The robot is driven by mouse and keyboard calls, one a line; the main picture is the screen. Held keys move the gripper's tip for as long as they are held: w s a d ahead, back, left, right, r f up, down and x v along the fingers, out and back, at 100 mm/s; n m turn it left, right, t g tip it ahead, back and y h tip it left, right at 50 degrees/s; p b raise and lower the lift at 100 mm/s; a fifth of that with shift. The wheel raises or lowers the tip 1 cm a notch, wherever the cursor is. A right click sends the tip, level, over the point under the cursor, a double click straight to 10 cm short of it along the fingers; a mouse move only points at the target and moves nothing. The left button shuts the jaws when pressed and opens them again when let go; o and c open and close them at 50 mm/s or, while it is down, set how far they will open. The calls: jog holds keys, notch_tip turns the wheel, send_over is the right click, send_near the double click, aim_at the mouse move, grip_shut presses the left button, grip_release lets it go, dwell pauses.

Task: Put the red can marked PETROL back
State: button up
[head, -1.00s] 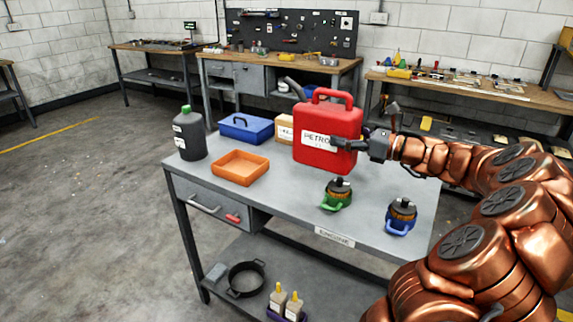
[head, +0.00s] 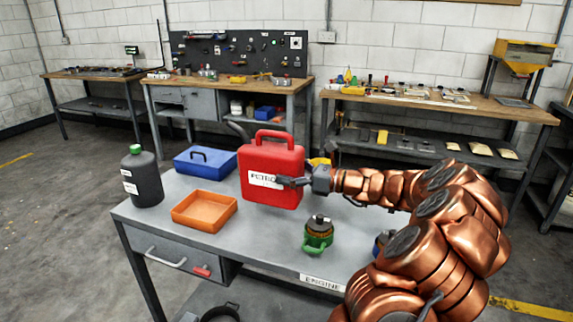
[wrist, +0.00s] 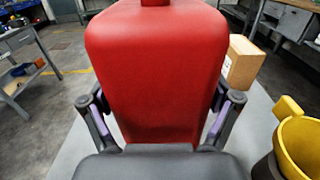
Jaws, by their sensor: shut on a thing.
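The red can marked PETROL (head: 272,165) stands upright at the back of the grey workbench marked ENGINE (head: 262,238), its handle on top and its white label facing the head camera. My gripper (head: 290,182) reaches it from the right and is shut on the can, with a finger across the label's right end. In the wrist view the can (wrist: 155,75) fills the middle, with my gripper's fingers (wrist: 160,115) on both of its sides. I cannot tell whether the can's base touches the bench top.
On the bench are a dark green-capped bottle (head: 142,178), a blue box (head: 205,162), an orange tray (head: 204,211) and a green-based item (head: 318,235). A cardboard box (wrist: 243,62) and a yellow container (wrist: 300,140) are near the can. Workbenches (head: 440,97) line the wall behind.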

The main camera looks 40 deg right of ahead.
jog(key=shift+s+f, duration=0.1)
jog(key=shift+f, duration=1.85)
jog(key=o, duration=1.6)
jog(key=shift+f, duration=0.15)
jog(key=shift+c, duration=0.2)
jog(key=b+v, duration=0.1)
jog(key=v, duration=1.1)
